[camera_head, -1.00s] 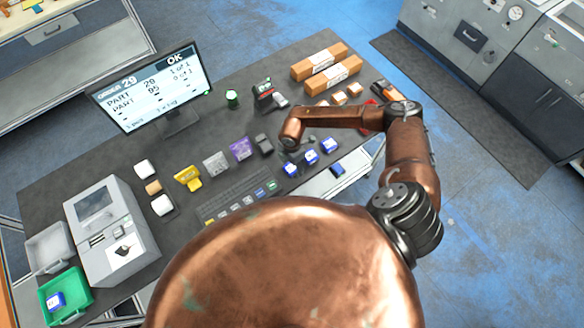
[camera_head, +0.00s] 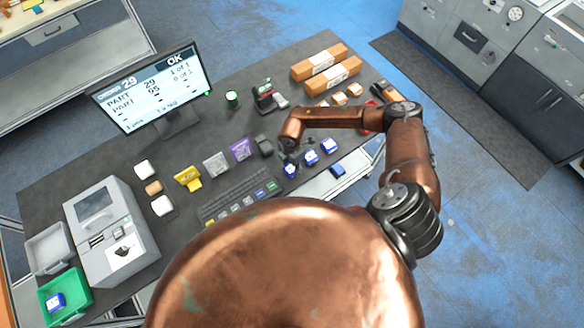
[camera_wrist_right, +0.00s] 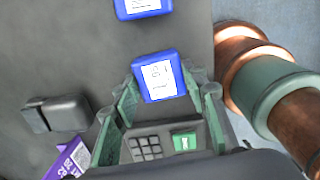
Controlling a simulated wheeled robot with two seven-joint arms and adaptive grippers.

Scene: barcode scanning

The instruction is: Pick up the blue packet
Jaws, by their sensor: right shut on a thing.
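My right gripper (camera_head: 290,160) reaches down over the table at the near end of a short row of blue packets. In the right wrist view, the gripper (camera_wrist_right: 160,90) has its two green-padded fingers on either side of a blue packet (camera_wrist_right: 160,78) with a white label, shut on it. In the head view this blue packet (camera_head: 290,171) shows just below the gripper and looks to be at table level; I cannot tell whether it is lifted. Two more blue packets, a middle one (camera_head: 312,158) and a far one (camera_head: 329,146), lie beside it. My left gripper is not in view.
A keyboard (camera_head: 236,197) lies close to the left of the packet. A purple packet (camera_head: 240,150) and a dark item (camera_head: 264,145) stand nearby. A green bin (camera_head: 72,298) holding a blue packet is at the lower left. A monitor (camera_head: 150,88) stands behind.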

